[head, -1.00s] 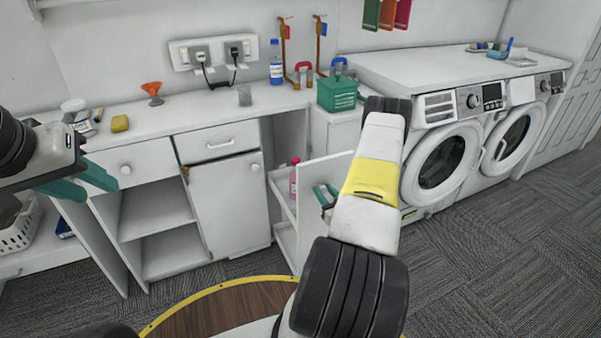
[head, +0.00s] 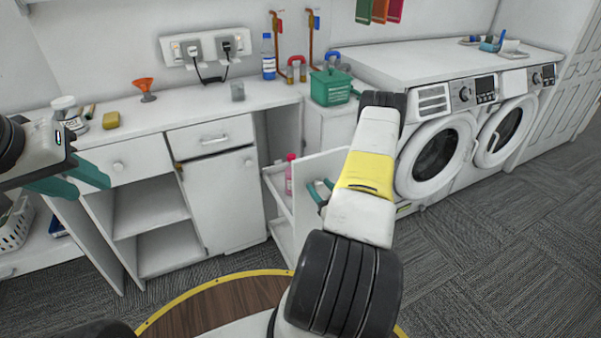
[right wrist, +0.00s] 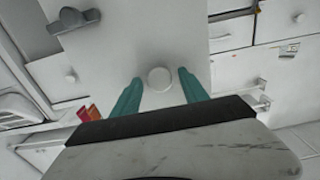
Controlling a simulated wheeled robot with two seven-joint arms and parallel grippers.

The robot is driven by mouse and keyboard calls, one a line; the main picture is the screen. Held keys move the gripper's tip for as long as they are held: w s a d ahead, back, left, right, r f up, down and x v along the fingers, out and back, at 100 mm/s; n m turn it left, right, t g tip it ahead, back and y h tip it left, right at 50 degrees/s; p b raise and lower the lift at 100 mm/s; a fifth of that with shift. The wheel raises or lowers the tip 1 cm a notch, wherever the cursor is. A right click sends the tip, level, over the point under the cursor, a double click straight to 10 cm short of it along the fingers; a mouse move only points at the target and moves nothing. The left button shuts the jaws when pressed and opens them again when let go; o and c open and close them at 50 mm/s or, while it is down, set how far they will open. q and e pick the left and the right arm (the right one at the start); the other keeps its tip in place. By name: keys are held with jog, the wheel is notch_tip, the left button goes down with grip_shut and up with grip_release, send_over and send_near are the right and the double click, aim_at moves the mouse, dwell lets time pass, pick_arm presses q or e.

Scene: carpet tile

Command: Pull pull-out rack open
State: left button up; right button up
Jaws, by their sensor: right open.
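The white pull-out rack (head: 278,188) stands partly out of the counter in the head view, with a pink bottle (head: 290,176) on its upper tray. Its front panel (head: 328,163) is partly covered by my right arm. My right gripper (head: 320,192) is at that panel. In the right wrist view its teal fingers (right wrist: 159,86) are open, one on each side of a round white knob (right wrist: 159,79), with gaps between fingers and knob. My left gripper (head: 92,186) is at the far left, with its fingers apart and nothing seen between them.
A closed cabinet door (head: 221,202) and open shelves (head: 152,208) are left of the rack. Two washing machines (head: 435,160) stand to the right. Carpet (head: 480,270) is clear at the right front.

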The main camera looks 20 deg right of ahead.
jog(key=s, duration=0.7)
jog(key=shift+s, duration=0.4)
jog(key=shift+d, duration=0.25)
